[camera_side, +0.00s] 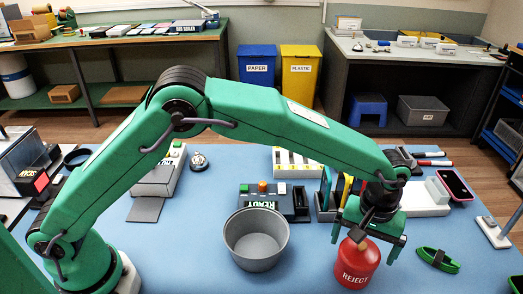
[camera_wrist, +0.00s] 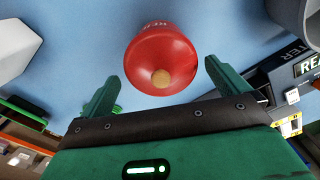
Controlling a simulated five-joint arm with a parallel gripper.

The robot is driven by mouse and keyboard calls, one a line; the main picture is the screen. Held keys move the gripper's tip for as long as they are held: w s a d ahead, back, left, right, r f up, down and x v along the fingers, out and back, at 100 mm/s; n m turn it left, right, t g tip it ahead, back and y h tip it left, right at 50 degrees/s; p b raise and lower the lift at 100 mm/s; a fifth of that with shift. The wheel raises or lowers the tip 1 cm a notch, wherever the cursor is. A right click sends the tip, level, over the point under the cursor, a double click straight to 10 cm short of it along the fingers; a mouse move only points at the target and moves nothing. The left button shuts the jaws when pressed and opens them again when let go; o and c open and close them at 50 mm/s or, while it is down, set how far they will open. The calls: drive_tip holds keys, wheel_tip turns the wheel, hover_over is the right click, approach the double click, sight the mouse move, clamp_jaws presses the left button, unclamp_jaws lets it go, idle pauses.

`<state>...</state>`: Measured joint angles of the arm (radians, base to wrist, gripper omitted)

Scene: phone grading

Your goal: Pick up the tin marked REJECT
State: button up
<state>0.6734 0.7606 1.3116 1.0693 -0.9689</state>
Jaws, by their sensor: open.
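The red tin marked REJECT (camera_side: 356,272) stands on the blue table at the front right in the side view. A small tan knob or cork shows on its top. In the wrist view the tin (camera_wrist: 161,60) lies ahead of my gripper, between the lines of its two fingers. My gripper (camera_side: 367,240) is just above and around the top of the tin in the side view. In the wrist view my gripper (camera_wrist: 158,85) is open, with a gap between each green finger and the tin. I cannot tell whether a finger touches it.
A grey bowl (camera_side: 256,241) stands left of the tin. Behind it is a dark box marked READY (camera_side: 262,203). Upright phones in a rack (camera_side: 326,206) stand behind my gripper. A green band (camera_side: 438,260) lies to the right, and a phone (camera_side: 455,185) rests farther back.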

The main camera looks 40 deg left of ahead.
drive_tip(key=shift+a+f, duration=0.1)
drive_tip(key=shift+f, duration=2.15)
drive_tip(key=c, duration=1.8)
